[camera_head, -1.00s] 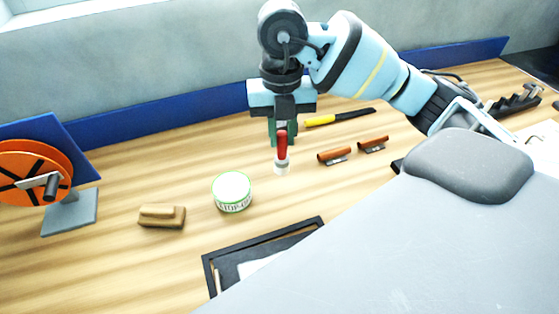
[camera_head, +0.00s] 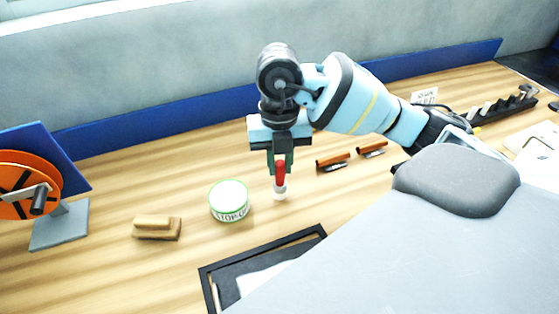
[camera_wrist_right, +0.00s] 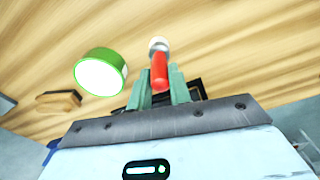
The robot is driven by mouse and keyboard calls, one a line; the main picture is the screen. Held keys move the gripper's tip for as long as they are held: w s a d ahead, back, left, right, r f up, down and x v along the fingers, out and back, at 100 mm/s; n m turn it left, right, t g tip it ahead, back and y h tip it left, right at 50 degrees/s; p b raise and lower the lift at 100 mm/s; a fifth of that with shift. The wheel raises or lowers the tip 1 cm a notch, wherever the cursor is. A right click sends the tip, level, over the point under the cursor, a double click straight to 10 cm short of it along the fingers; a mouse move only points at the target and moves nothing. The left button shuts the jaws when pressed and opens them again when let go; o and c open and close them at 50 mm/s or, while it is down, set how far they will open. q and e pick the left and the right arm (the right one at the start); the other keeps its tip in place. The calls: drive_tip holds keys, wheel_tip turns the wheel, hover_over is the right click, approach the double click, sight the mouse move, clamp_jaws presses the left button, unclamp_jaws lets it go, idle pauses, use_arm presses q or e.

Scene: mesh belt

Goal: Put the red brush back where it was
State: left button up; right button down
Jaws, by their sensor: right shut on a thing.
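The red brush (camera_head: 281,174) has a red handle and a pale tip that points down. My right gripper (camera_head: 280,160) is shut on its handle and holds it upright over the wooden table, just right of the white and green tin (camera_head: 229,206). I cannot tell whether the tip touches the table. In the right wrist view the brush (camera_wrist_right: 159,70) stands between the green fingers, with the tin (camera_wrist_right: 100,73) to its left. My left gripper is not in view.
A black-framed tray (camera_head: 211,290) lies in front of the brush. A wooden block (camera_head: 157,229) and an orange reel (camera_head: 20,178) are on the left. Two orange-brown tools (camera_head: 332,161) lie to the right, and a dark rack (camera_head: 500,108) stands farther right. A blue board (camera_head: 150,125) runs along the back.

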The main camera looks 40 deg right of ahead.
drive_tip(key=shift+f, duration=0.15)
drive_tip(key=c, duration=1.3)
unclamp_jaws()
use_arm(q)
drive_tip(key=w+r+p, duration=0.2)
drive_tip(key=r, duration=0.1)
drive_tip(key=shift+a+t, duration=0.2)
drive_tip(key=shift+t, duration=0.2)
use_arm(e)
wheel_tip(320, 180, up, 12)
drive_tip(key=shift+w+d, duration=0.2)
drive_tip(key=shift+w, duration=0.25)
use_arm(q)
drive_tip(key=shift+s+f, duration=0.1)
